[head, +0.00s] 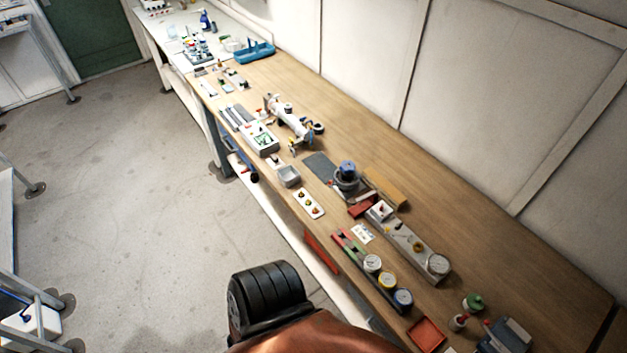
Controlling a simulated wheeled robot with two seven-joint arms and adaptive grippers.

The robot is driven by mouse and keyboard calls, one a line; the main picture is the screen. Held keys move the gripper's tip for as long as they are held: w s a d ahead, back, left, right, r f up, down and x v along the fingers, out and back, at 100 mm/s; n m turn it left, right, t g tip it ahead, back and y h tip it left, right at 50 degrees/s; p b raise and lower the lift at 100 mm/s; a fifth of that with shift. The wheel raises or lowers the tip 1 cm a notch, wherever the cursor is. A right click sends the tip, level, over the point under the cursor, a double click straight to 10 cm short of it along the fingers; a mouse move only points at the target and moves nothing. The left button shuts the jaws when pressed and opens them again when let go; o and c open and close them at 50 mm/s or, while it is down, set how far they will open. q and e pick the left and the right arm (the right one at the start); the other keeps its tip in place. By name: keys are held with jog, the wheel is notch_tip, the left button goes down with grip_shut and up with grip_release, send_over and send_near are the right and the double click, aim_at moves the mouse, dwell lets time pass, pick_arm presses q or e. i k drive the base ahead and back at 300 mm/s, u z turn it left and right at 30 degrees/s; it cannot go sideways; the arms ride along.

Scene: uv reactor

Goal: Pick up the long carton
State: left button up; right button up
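A long tan-orange carton (387,188) lies on the wooden bench in the head view, right of the middle. It lies at an angle, behind a grey round device with a blue top (347,172). A small red box (362,206) is just in front of it. The carton's near side is partly hidden by these things. Neither of my grippers shows in the head view. A black ribbed part and an orange-brown part at the bottom look like parts of my own body.
The wooden bench (480,222) is bare along the wall behind the carton. A grey unit with a round gauge (409,241) stands close in front of the carton. Dials, a red tray (426,334) and a green-capped bottle (473,302) fill the near end. Open floor lies left.

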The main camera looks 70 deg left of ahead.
aim_at(391, 195)
jog(key=u, duration=2.1)
